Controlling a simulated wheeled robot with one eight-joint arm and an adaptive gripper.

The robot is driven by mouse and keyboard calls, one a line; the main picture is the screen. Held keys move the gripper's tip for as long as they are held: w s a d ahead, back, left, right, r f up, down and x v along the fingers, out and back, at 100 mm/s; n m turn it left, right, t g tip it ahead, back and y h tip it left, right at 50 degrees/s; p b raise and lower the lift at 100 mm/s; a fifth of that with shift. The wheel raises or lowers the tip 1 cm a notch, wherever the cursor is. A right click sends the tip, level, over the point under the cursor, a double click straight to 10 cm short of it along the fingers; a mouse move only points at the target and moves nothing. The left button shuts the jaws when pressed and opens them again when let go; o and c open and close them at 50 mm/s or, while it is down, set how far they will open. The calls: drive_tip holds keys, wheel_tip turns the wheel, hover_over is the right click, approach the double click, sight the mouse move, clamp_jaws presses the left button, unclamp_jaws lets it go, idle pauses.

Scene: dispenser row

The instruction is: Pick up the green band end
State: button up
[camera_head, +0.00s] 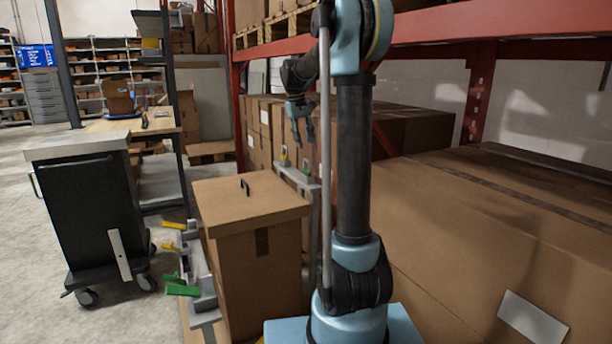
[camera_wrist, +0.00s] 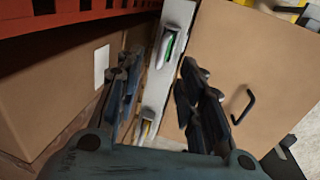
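A larger green piece (camera_head: 182,290) sticks out low on the grey fixture at the carton's left. I cannot tell which of them is the band end. My gripper (camera_head: 300,130) is above the rail, pointing down. In the wrist view its fingers (camera_wrist: 160,82) are spread apart with nothing between them, and the green piece lies ahead, not touched.
A brown carton (camera_head: 250,208) with a black handle (camera_wrist: 243,106) stands beside the rail. Yellow pieces (camera_head: 172,225) show on the fixture, and another yellow piece (camera_wrist: 146,128) sits in the rail. Stacked boxes and a red rack beam (camera_head: 476,92) crowd the right. A dark cart (camera_head: 88,205) stands left.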

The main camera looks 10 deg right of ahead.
sight(306, 159)
drive_tip(key=shift+w+d+f, duration=0.15)
drive_tip(key=shift+f, duration=1.2)
drive_tip(key=shift+w+d+f, duration=0.1)
drive_tip(key=shift+d+f, duration=0.1)
drive_tip(key=shift+f, duration=1.2)
drive_tip(key=shift+w+d+f, duration=0.15)
drive_tip(key=shift+f, duration=1.2)
clamp_jaws()
